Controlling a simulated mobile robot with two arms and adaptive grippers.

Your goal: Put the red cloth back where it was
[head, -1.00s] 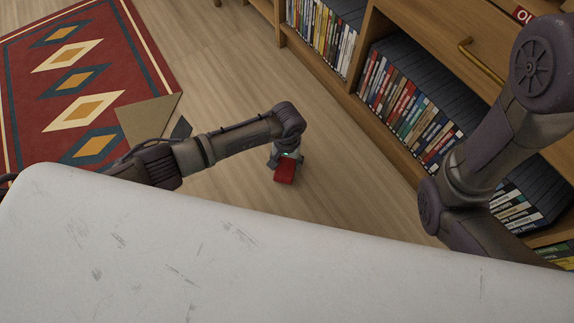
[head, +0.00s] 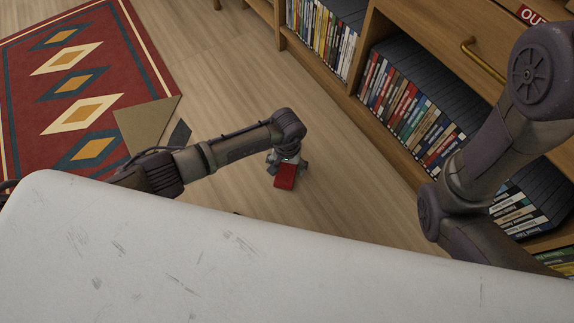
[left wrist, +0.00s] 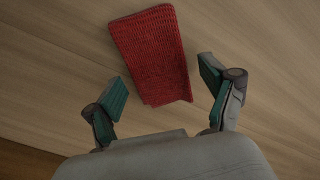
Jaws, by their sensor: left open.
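The red cloth (head: 285,176) lies folded on the wooden floor, partly covered by my left gripper in the head view. In the left wrist view the cloth (left wrist: 152,55) is a ribbed red rectangle lying just ahead of the fingers. My left gripper (head: 287,172) points down at it; in the left wrist view its teal-padded fingers (left wrist: 162,88) are spread wide, with the near end of the cloth between and beyond them and a gap on each side. It grips nothing. My right arm shows at the right of the head view, but its gripper is out of view.
A wooden shelf unit (head: 376,22) with rows of DVDs (head: 412,110) runs along the right. A patterned red rug (head: 72,85) lies at left, with a flat brown board (head: 146,123) at its corner.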

